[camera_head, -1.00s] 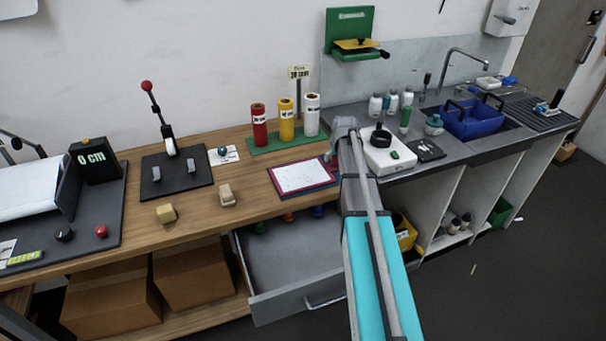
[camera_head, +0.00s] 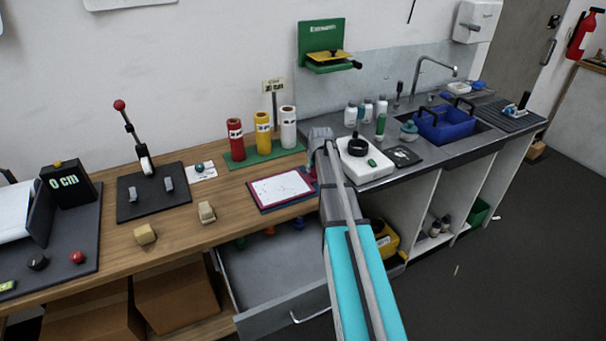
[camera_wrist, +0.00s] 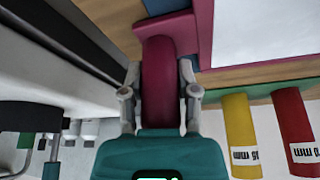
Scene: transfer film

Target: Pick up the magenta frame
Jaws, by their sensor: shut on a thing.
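The magenta frame (camera_head: 287,203) has a pale panel with faint dark marks. It lies flat at the front of the wooden bench, over a dark blue board whose edge shows around it. I cannot tell whether it is lifted at all. In the wrist view its magenta handle (camera_wrist: 161,88) sits between the fingers of my gripper (camera_wrist: 160,78), which is shut on it. Part of the frame's rim (camera_wrist: 178,35) and pale panel fill the upper right there. In the head view my arm hides the fingertips at the frame's right end.
A white device (camera_head: 365,168) stands on the grey counter, close right of my wrist. Red (camera_head: 235,139), yellow and white rolls stand on a green mat behind the frame. An open grey drawer (camera_head: 270,275) juts out below. Bench left of the frame has some bare room.

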